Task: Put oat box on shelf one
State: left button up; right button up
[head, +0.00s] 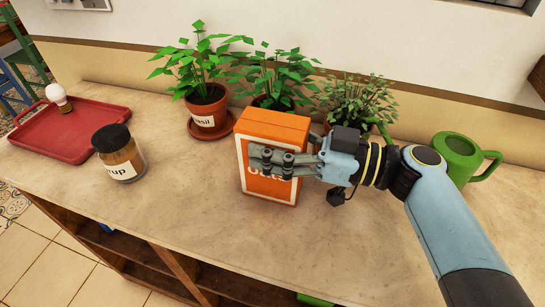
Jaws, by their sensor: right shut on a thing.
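The oat box (273,128) is orange with a white-bordered label, partly covered by my fingers. It is upright on or just above the counter top; I cannot tell which. My right gripper (272,162) comes in from the right and is shut on the oat box, its fingers across the front. The shelving (175,264) is below the counter, with open dark compartments at the lower left and bottom. My left gripper is not in view.
A syrup jar (120,155) stands left of the box, near a red tray (75,128). A potted basil (208,105) and two other plants stand behind. A green watering can (460,155) is at the right. The counter's front left is clear.

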jog(key=c, duration=0.7)
grip_shut()
jog(key=shift+r, duration=0.1)
